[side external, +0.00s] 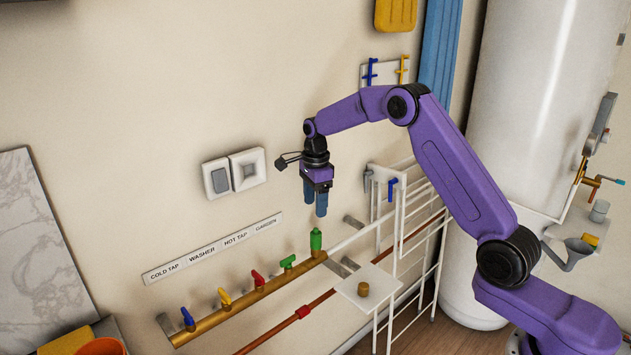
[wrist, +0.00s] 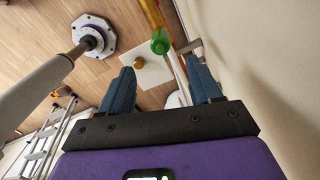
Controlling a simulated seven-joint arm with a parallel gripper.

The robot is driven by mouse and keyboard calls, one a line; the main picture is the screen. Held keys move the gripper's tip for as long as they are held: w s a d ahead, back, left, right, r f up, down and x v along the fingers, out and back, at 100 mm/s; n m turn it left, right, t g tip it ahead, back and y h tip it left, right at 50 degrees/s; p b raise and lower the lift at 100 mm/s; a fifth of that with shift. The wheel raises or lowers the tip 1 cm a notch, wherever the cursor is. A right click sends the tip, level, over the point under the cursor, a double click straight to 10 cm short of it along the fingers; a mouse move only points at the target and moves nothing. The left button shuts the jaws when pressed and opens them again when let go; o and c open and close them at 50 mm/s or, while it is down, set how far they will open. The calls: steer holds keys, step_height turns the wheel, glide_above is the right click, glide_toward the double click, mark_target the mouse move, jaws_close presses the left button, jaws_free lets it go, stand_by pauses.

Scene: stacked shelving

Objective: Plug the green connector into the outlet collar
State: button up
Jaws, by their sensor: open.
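The green connector (side external: 316,240) stands upright at the right end of the brass pipe, with its lower end hidden. It also shows in the wrist view (wrist: 160,42), beyond my fingertips and between their lines. A short brass cylinder (side external: 363,289), which may be the outlet collar, stands on a small white shelf (side external: 381,282); the wrist view shows it too (wrist: 137,59). My gripper (side external: 316,212) points down and appears just above the green connector, apart from it. In the wrist view my gripper (wrist: 162,77) is open, with nothing between its blue fingers.
The brass pipe (side external: 250,299) carries blue, yellow, red and green tap handles under a label strip (side external: 213,247). A white rack (side external: 410,240) stands to the right. Grey pegs (side external: 350,263) stick out near the connector. A switch plate (side external: 234,172) is on the wall behind.

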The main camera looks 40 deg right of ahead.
step_height(320, 180, up, 6)
stand_by(0.4)
